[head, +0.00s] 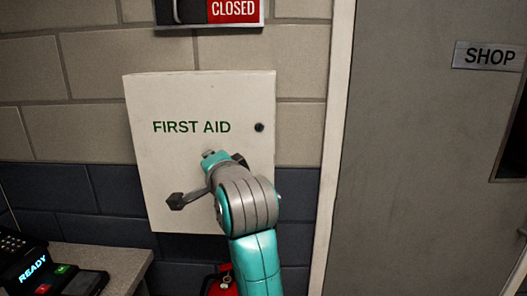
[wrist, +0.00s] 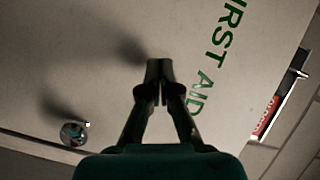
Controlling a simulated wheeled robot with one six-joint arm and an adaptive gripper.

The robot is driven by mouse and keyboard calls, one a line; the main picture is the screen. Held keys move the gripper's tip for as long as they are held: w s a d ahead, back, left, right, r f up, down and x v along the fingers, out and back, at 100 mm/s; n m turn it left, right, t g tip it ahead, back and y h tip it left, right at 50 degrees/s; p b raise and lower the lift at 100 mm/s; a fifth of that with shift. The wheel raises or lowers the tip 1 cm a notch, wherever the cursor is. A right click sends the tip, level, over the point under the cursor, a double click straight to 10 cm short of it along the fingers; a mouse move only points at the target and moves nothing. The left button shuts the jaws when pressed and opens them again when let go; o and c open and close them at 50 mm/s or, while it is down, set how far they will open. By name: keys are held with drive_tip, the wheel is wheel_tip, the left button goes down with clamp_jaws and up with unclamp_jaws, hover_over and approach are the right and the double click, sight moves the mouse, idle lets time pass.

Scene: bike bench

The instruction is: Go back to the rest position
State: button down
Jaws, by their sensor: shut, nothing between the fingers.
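My gripper (wrist: 159,72) shows in the wrist view with its two dark fingers together and nothing between them. Beyond the fingertips is the pale door of the first aid cabinet (head: 160,95). The gap between fingertips and door is hard to judge. In the head view my teal and grey arm rises in front of the cabinet's lower right part, and the fingers cannot be made out there. The cabinet door looks closed, with green FIRST AID lettering and a dark round knob (head: 259,127). The knob also shows at the lower left in the wrist view (wrist: 74,133), apart from the fingers.
A CLOSED sign (head: 232,10) hangs above the cabinet. A grey door (head: 410,170) with a SHOP plate (head: 488,56) stands to the right. A payment terminal (head: 35,270) reading READY is at lower left by a counter (head: 105,262). A red object (head: 222,283) is low behind my arm.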

drive_tip(key=s+d+f+n+h, duration=0.15)
drive_tip(key=d+f, duration=0.25)
drive_tip(key=f, duration=0.7)
drive_tip(key=s+d+f, duration=0.2)
drive_tip(key=d+f, duration=0.2)
drive_tip(key=f, duration=0.7)
drive_tip(key=s+d+f+n+h, duration=0.1)
drive_tip(key=s+d+f, duration=0.45)
drive_tip(key=f, duration=0.25)
drive_tip(key=s+d+f+n+h, duration=0.1)
drive_tip(key=s+d+f+n, duration=0.1)
drive_tip(key=s+d+f, duration=0.35)
drive_tip(key=s+d+f+n+h, duration=0.1)
drive_tip(key=s+d+f, duration=0.15)
drive_tip(key=s, duration=0.45)
drive_tip(key=s+d+f, duration=0.2)
drive_tip(key=s+f, duration=0.2)
drive_tip(key=s, duration=0.3)
drive_tip(key=s+d+f+n+h, duration=0.1)
drive_tip(key=s+d+f, duration=0.25)
drive_tip(key=s, duration=0.35)
drive_tip(key=s+d+r+n, duration=0.1)
drive_tip(key=s+r, duration=0.1)
drive_tip(key=s, duration=0.7)
drive_tip(key=s+d+r+n+g+h, duration=0.1)
drive_tip(key=s+d, duration=0.1)
drive_tip(key=s, duration=0.7)
drive_tip(key=shift+s+r, duration=0.3)
drive_tip(key=shift+r, duration=0.1)
drive_tip(key=shift+h, duration=0.25)
